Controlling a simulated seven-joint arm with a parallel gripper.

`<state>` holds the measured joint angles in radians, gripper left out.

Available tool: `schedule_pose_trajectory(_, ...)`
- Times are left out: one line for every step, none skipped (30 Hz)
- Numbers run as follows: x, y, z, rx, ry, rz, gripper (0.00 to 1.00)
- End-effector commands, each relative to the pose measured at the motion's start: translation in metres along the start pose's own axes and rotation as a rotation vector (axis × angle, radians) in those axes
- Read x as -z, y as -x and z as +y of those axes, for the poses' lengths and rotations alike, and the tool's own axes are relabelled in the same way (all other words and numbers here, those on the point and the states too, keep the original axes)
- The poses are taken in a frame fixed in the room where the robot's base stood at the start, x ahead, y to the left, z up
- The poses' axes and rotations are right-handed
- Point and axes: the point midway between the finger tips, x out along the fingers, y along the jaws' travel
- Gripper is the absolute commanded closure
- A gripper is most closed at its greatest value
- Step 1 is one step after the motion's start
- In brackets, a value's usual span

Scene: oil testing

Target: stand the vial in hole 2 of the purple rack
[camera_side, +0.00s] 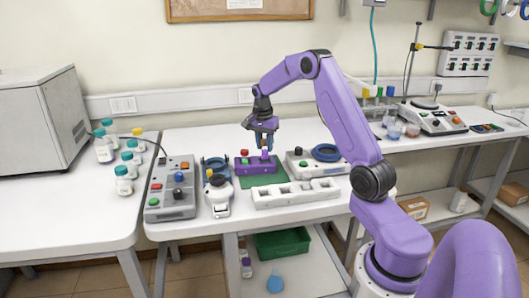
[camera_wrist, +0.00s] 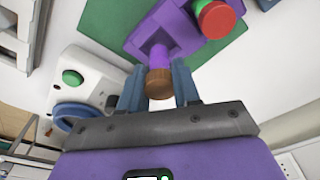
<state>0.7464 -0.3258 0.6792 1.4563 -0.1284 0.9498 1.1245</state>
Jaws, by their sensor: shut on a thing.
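The purple rack (camera_side: 250,169) sits on a green mat on the bench, and it shows at the top of the wrist view (camera_wrist: 150,27). The vial has a brown cap (camera_wrist: 159,85) and a purple body (camera_wrist: 157,58). My gripper (camera_side: 265,143) points down over the right part of the rack. In the wrist view its grey-blue fingers (camera_wrist: 157,80) are shut on the vial at its cap. The vial's far end meets the rack at a hole; I cannot tell how deep it sits or the hole's number. A red-capped tube (camera_wrist: 215,19) stands in another place of the rack.
A white block with pockets (camera_side: 296,194) lies in front of the mat (camera_side: 262,178). A grey device with a blue ring (camera_side: 325,153) stands at the right. A white instrument (camera_side: 218,194) and a grey button box (camera_side: 172,190) stand at the left.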

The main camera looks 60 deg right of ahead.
Motion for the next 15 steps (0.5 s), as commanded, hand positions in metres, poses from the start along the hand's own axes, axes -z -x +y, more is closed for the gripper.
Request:
schedule_pose_trajectory(0.001, -0.004, -0.002, -0.001, 0.0, 0.0, 0.98)
schedule_pose_trajectory(0.002, -0.007, -0.003, -0.002, 0.0, -0.001, 0.98)
schedule_pose_trajectory(0.001, -0.013, -0.002, -0.002, -0.001, -0.001, 0.98)
schedule_pose_trajectory(0.0, -0.018, -0.001, -0.004, -0.001, -0.002, 0.98)
schedule_pose_trajectory(-0.001, -0.022, -0.002, -0.003, 0.0, -0.002, 0.98)
schedule_pose_trajectory(-0.001, -0.027, -0.002, -0.002, 0.0, -0.002, 0.98)
schedule_pose_trajectory(-0.002, -0.031, -0.002, -0.003, -0.001, -0.002, 0.98)
schedule_pose_trajectory(-0.002, -0.033, -0.002, -0.002, 0.0, -0.001, 0.98)
schedule_pose_trajectory(-0.002, -0.034, -0.002, 0.0, 0.0, -0.001, 0.98)
schedule_pose_trajectory(-0.003, -0.035, -0.002, 0.0, 0.0, 0.0, 0.98)
schedule_pose_trajectory(-0.003, -0.034, -0.003, 0.001, 0.0, 0.0, 0.98)
schedule_pose_trajectory(-0.003, -0.034, -0.003, 0.001, 0.0, 0.0, 0.98)
schedule_pose_trajectory(-0.003, -0.034, -0.002, 0.001, 0.0, 0.0, 0.98)
schedule_pose_trajectory(-0.003, -0.034, -0.002, 0.001, 0.0, 0.0, 0.98)
schedule_pose_trajectory(-0.003, -0.034, -0.002, 0.0, 0.0, 0.0, 0.98)
